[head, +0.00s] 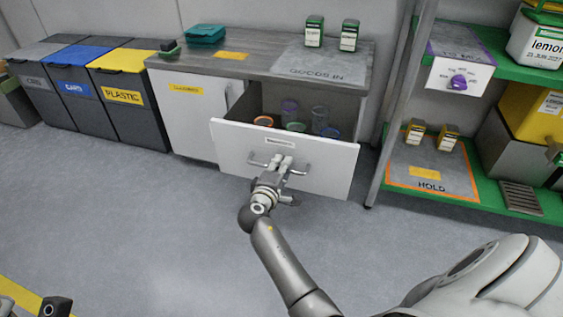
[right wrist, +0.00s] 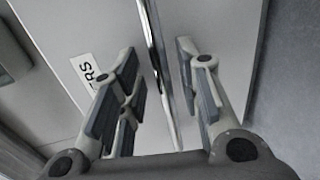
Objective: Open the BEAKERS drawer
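The BEAKERS drawer (head: 330,162) is a white-fronted drawer under the grey worktop. It stands pulled out, and several beakers (head: 320,114) with coloured rims show inside. Its metal handle (head: 299,171) is on the front, and it also shows as a bar in the right wrist view (right wrist: 158,60). My right gripper (head: 283,162) is at the handle. In the right wrist view its fingers are apart on either side of the bar, with gaps visible. The label (right wrist: 88,72) is partly hidden by a finger. Part of my left gripper (head: 50,305) seems to show at the bottom left corner.
A white cupboard door (head: 195,115) is left of the drawer, with bins (head: 125,100) further left. Green shelving (head: 425,165) stands close on the right. Small bottles (head: 314,32) stand on the worktop (head: 265,65). The floor (head: 130,210) in front is clear.

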